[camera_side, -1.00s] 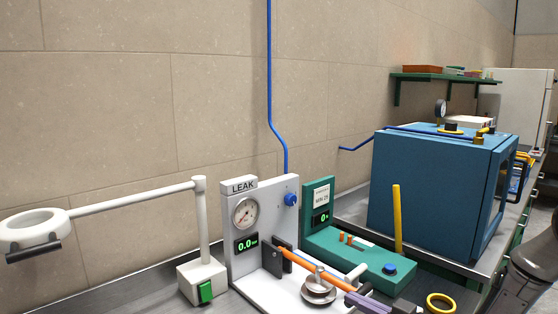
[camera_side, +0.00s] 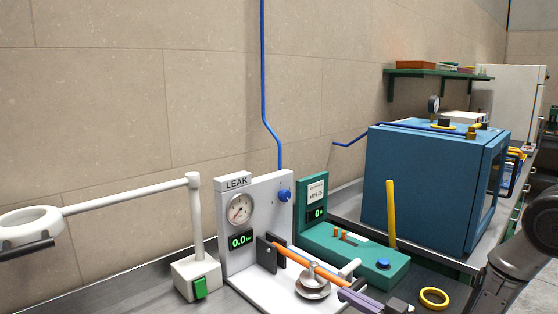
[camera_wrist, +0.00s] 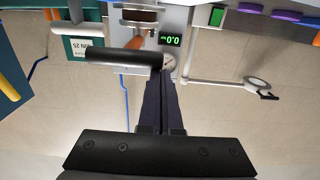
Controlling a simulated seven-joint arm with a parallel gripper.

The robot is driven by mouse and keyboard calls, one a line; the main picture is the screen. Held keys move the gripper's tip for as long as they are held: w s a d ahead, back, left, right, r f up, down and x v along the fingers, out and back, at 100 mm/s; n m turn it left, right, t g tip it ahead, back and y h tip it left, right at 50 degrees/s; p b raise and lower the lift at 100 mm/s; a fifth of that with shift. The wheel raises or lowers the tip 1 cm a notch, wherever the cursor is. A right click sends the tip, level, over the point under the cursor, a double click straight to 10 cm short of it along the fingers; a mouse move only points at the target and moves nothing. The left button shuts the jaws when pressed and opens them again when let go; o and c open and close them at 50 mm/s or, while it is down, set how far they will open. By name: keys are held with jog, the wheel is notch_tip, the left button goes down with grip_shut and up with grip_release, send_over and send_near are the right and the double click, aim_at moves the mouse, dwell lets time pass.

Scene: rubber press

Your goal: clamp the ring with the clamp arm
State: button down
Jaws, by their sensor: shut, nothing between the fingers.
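The orange clamp arm (camera_side: 292,257) slopes from its dark bracket (camera_side: 266,252) down to the right, low over the white tester base. A grey round pad (camera_side: 312,283) sits at its middle, above a seat. A reddish-brown edge shows under the pad; I cannot tell whether it is the ring. A pale bar handle (camera_side: 350,267) crosses the arm's outer end. My gripper (camera_side: 356,299) is shut and empty, with its dark purple fingers beside that end; I cannot tell whether they touch. The wrist view shows the closed fingers (camera_wrist: 161,95) close to a dark bar (camera_wrist: 122,58).
The leak tester (camera_side: 228,208) has a gauge and a display reading 0.0. A green gauge unit (camera_side: 345,250) stands right behind it. A yellow ring (camera_side: 434,298) lies at the right front. A blue chamber (camera_side: 415,190) and magnifier lamp (camera_side: 130,195) flank the tester.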

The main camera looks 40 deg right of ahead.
jog(key=w+r+g, duration=0.3)
jog(key=w+r, duration=0.6)
jog(key=r, duration=0.3)
jog(key=w+r+g, duration=0.3)
jog(key=w+r, duration=0.6)
jog(key=r, duration=0.3)
jog(key=shift+w+r, duration=0.15)
jog(key=shift+r, duration=0.05)
dwell(0.6)
